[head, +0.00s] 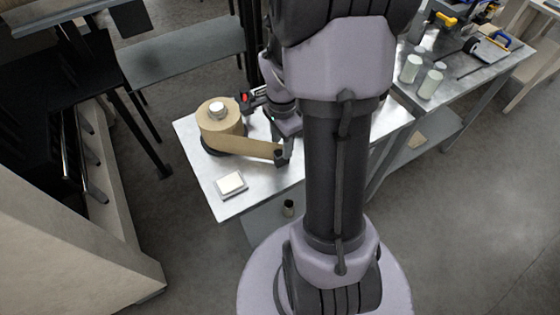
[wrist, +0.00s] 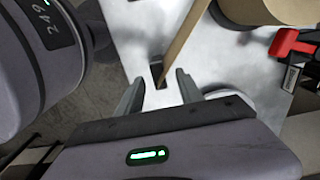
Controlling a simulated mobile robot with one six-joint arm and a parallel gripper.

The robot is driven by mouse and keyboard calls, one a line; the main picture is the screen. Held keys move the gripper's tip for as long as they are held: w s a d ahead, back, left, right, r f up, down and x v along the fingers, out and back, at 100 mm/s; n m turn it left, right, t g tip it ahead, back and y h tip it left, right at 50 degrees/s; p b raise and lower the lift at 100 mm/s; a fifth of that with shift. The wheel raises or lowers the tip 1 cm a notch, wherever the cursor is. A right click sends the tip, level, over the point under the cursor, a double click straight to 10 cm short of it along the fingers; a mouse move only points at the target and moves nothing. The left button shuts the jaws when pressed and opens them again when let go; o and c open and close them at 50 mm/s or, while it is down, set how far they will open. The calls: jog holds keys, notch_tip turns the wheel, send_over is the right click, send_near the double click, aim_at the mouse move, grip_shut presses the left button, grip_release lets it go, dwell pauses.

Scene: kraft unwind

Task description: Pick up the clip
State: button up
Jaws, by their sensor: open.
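In the wrist view, a small dark piece (wrist: 157,73), which looks like the clip, is at the end of the brown kraft strip (wrist: 182,42). It lies beyond and between the tips of my gripper (wrist: 158,86). The two grey fingers are apart with nothing held between them. In the head view, my gripper (head: 283,152) is at the free end of the kraft strip (head: 250,146), which runs from the kraft roll (head: 219,124). My arm hides much of this area, and I cannot separate the clip from the fingers there.
A metal table (head: 202,180) carries the roll and a small pale square pad (head: 231,184). A red-handled device (head: 244,98) stands behind the strip and shows at right in the wrist view (wrist: 292,46). Pale cylinders (head: 430,83) stand on the right bench. The table's front left is mostly clear.

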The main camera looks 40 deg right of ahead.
aim_at(279, 161)
notch_tip(279, 161, down, 6)
jog(key=b, duration=0.3)
jog(key=shift+s+f, duration=0.1)
jog(key=shift+f, duration=0.15)
jog(key=shift+r, duration=0.1)
jog(key=shift+c, duration=0.8)
grip_shut()
